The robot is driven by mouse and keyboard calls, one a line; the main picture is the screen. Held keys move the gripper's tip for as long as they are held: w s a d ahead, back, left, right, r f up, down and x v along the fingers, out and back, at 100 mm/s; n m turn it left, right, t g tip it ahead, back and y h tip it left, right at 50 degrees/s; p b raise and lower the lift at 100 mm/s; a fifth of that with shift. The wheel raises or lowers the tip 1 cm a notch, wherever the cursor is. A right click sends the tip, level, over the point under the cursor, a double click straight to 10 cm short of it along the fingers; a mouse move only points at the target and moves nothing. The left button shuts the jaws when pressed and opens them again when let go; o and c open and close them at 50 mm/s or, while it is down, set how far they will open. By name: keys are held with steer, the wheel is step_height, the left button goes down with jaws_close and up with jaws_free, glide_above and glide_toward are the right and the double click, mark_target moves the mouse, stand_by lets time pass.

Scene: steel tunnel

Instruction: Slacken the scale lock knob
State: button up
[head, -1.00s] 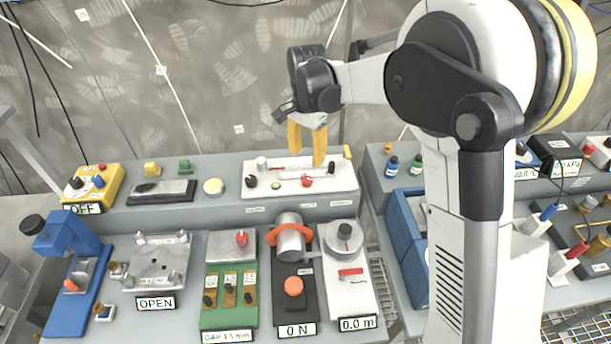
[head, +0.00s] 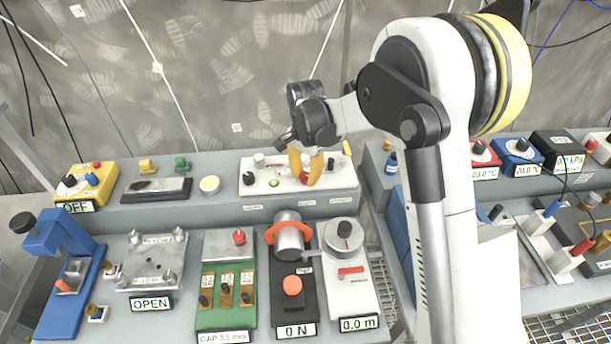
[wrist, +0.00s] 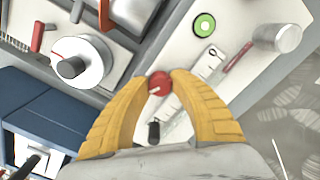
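The scale lock knob appears to be the small red knob (wrist: 159,83) beside a pale marked scale (wrist: 205,66) on a white panel at the back of the bench. It also shows in the head view (head: 304,178), partly hidden by my fingers. My gripper (wrist: 164,76) points down at the panel with its yellow fingers apart, one on each side of the knob. It also shows in the head view (head: 305,178). I cannot tell whether the fingertips touch the knob.
The white panel (head: 335,182) also carries a black knob (head: 248,178), a green round button (wrist: 204,26) and a metal cylinder (wrist: 287,38). In front stand the 0.0 m device (head: 355,290) and the 0 N device (head: 280,310). A blue bin (wrist: 40,105) lies nearby.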

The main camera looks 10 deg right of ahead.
jaws_close()
steer(key=shift+n, duration=0.3)
steer(key=n, duration=0.8)
steer(key=shift+n+b, duration=0.3)
steer(key=shift+n, duration=0.1)
steer(key=n, duration=0.5)
steer(key=shift+n, duration=2.5)
